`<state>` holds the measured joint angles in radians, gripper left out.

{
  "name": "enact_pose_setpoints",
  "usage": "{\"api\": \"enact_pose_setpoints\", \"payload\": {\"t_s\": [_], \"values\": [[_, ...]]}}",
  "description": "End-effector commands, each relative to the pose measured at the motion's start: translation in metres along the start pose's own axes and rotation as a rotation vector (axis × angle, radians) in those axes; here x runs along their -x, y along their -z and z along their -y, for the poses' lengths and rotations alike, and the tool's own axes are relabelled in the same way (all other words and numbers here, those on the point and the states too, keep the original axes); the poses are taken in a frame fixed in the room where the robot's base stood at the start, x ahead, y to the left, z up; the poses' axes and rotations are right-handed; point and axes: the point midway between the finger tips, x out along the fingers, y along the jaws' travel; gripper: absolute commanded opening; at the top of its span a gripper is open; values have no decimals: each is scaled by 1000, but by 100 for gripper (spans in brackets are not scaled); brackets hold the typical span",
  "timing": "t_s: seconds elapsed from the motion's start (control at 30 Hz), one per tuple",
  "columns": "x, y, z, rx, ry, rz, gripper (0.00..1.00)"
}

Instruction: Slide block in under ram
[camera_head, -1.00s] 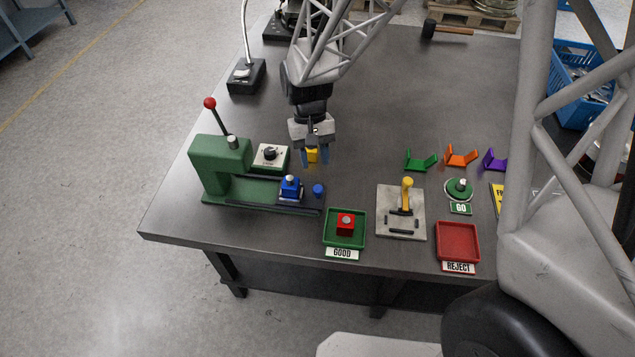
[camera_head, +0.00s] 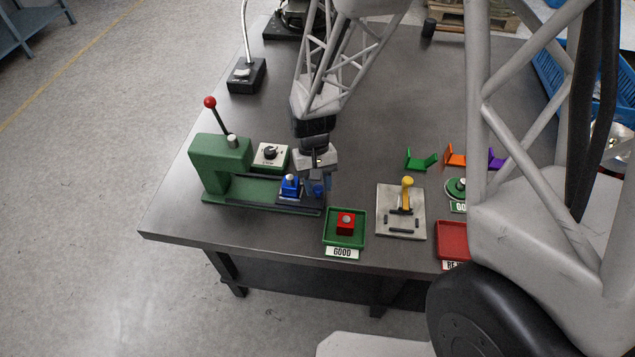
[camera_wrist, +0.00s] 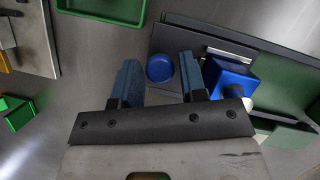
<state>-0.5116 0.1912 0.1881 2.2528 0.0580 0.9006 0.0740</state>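The green press (camera_head: 208,160) stands at the left of the table, with its ram's silver top (camera_head: 232,141) and a red-balled lever. The blue block (camera_head: 290,186), with a pale round top, sits on the slide (camera_head: 300,208), outside the press on its right. In the wrist view the block (camera_wrist: 233,80) is just right of my fingers. A round blue knob (camera_wrist: 159,68) shows between my two fingers, with gaps on both sides. My gripper (camera_head: 318,188) is open around the knob, at the right end of the slide.
The green GOOD tray (camera_head: 328,238) with a red block (camera_head: 346,223) is close in front of my gripper. A plate with a yellow-handled lever (camera_head: 407,195) stands to the right. A dial box (camera_head: 270,155) sits behind the slide.

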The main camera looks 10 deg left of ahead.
Motion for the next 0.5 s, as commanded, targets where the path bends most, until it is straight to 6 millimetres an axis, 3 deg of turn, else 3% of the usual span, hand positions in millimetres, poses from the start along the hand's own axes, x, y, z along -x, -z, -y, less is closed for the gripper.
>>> {"api": "enact_pose_setpoints", "payload": {"t_s": [0.17, 0.4, 0.5], "values": [[0, 0, 0, 0, 0, 0, 38], [0, 0, 0, 0, 0, 0, 1], [0, 0, 0, 0, 0, 0, 0]]}}
